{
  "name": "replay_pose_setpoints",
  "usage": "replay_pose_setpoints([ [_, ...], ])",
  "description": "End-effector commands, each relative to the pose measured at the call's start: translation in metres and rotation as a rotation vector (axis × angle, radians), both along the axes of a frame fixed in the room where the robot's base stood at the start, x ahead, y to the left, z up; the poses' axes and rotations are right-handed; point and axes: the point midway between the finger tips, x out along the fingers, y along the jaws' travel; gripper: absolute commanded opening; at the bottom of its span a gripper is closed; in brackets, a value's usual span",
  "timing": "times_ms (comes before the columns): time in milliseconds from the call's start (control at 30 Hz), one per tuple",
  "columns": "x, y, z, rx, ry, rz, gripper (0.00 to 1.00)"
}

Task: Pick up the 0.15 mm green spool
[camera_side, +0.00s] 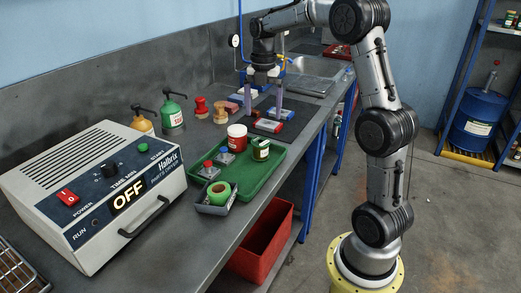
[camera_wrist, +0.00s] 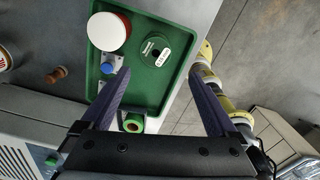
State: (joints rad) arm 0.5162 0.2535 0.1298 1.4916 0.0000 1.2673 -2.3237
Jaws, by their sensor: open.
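A dark green spool (camera_side: 261,146) with a white label stands at the far right end of the green tray (camera_side: 262,176). My gripper (camera_side: 264,115) is open and empty, pointing down above the bench beyond the tray. In the wrist view the fingertips (camera_wrist: 160,72) are spread apart, and the spool appears ahead of them, between their lines. No finger touches it. A brighter green roll (camera_side: 219,189) sits in a small grey dish at the tray's near end.
A red tub with a white lid (camera_side: 237,137) stands beside the spool, close on its left. Small metal pieces with coloured knobs (camera_side: 209,167) are on the tray. A dark mat (camera_side: 290,125) with boxes lies beyond. A dryer-like box (camera_side: 95,190) is at left; a red bin (camera_side: 262,243) is below.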

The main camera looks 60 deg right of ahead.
Motion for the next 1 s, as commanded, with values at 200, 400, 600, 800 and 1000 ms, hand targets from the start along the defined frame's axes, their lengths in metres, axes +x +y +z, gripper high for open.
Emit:
replay_pose_setpoints([
  [200, -0.001, 0.001, -0.041, 0.002, 0.004, 0.001, 0.94],
  [400, 0.000, 0.001, -0.069, 0.001, 0.001, 0.001, 0.94],
  [600, 0.001, 0.002, -0.082, 0.001, 0.001, 0.001, 0.94],
  [800, 0.008, 0.004, -0.109, 0.001, 0.003, 0.002, 0.94],
  [1000, 0.008, 0.003, -0.127, 0.001, 0.001, 0.001, 0.94],
])
